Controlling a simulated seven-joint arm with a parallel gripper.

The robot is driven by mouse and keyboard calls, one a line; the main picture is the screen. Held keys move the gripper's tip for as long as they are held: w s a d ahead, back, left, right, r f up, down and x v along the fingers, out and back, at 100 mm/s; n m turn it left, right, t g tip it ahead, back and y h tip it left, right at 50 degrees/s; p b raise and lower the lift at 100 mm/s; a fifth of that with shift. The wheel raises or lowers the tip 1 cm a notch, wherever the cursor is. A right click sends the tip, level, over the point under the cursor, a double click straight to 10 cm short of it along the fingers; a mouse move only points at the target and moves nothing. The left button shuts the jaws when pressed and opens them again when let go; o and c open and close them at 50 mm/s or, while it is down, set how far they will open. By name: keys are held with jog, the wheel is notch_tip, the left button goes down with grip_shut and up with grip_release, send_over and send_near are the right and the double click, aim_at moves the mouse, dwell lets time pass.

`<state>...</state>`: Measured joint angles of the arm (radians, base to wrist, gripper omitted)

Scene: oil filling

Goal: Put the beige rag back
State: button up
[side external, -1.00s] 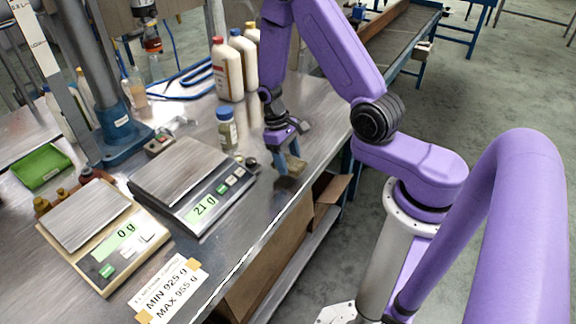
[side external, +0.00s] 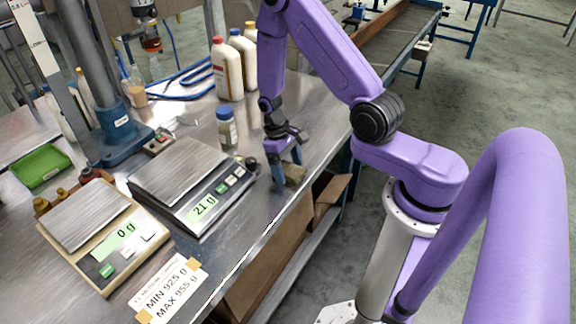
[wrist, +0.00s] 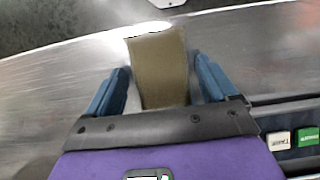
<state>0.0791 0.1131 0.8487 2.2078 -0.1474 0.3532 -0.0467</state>
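The beige rag (side external: 294,174) is a small brownish piece at the front edge of the metal bench, right of the scales. In the wrist view the rag (wrist: 158,68) lies between the two blue fingers. My gripper (side external: 287,170) points down at the rag, low over the bench. In the wrist view my gripper (wrist: 160,66) is open, with a finger on each side of the rag and narrow gaps between. Part of the rag is hidden behind a finger in the side view.
A scale reading 21 g (side external: 190,185) and a blue-capped jar (side external: 227,130) stand left of my gripper. Another scale (side external: 105,235) reads 0 g. White bottles (side external: 227,70) stand behind. The bench's front edge is close beside the rag.

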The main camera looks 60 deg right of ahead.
jog(key=shift+r, duration=0.15)
jog(key=w+a+r+n, duration=0.1)
jog(key=a+r, duration=0.1)
jog(key=r, duration=0.6)
jog(key=w+a+r+n, duration=0.1)
jog(key=a+r+n, duration=0.15)
jog(key=r, duration=0.45)
jog(key=s+a+r+n+t, duration=0.1)
jog(key=s+a+r+n, duration=0.1)
jog(key=s, duration=0.5)
jog(key=s+a+r+n+t, duration=0.1)
jog(key=s+a+r+n, duration=0.2)
jog(key=s, duration=0.4)
jog(key=s+a+r+n+t, duration=0.1)
jog(key=s+a+r+n, duration=0.1)
jog(key=s, duration=0.5)
jog(key=shift+s+a+r+n, duration=0.15)
jog(key=shift+s+r+n, duration=0.25)
jog(key=shift+r+n, duration=0.45)
jog(key=shift+f, duration=0.2)
